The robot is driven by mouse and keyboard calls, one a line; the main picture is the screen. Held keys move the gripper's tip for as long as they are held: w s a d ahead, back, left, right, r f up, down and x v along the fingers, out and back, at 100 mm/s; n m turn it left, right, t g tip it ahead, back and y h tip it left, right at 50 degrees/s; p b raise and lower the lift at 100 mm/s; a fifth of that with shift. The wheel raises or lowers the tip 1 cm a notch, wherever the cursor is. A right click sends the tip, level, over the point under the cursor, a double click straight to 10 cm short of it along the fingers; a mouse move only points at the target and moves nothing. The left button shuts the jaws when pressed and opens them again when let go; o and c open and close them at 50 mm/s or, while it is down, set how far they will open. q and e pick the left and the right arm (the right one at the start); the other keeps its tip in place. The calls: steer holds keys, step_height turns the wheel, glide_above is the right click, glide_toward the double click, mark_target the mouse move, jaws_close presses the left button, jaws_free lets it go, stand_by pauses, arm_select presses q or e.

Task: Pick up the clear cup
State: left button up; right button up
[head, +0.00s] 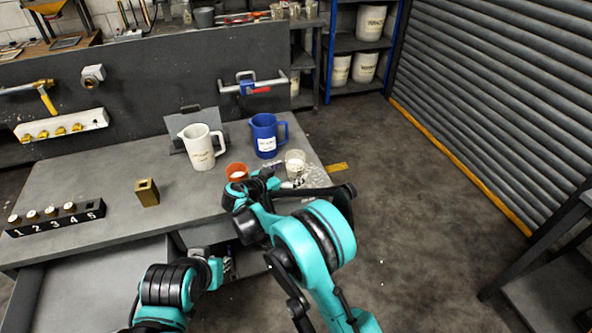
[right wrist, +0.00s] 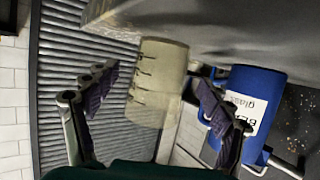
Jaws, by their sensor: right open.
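The clear cup (head: 295,162) stands near the right end of the grey workbench, beside the blue pitcher. In the right wrist view the clear cup (right wrist: 158,85), pale with dark marks on its side, shows between and beyond the two fingers. My right gripper (head: 273,178) is just left of and nearer than the cup in the head view, partly hidden by its own arm. The right wrist view shows its fingers (right wrist: 150,95) spread, with nothing clasped. My left gripper (head: 228,264) is low, in front of the bench edge; its fingers are too small to read.
The blue pitcher (head: 266,136) stands close behind the cup, and also shows in the right wrist view (right wrist: 252,105). An orange cup (head: 237,172) is left of my right gripper. A white pitcher (head: 201,146), a brass block (head: 147,193) and a numbered rack (head: 56,219) stand further left.

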steer(key=b+x, duration=0.1)
steer(key=x, duration=0.2)
steer(key=shift+w+d, duration=0.2)
steer(key=c, duration=1.5)
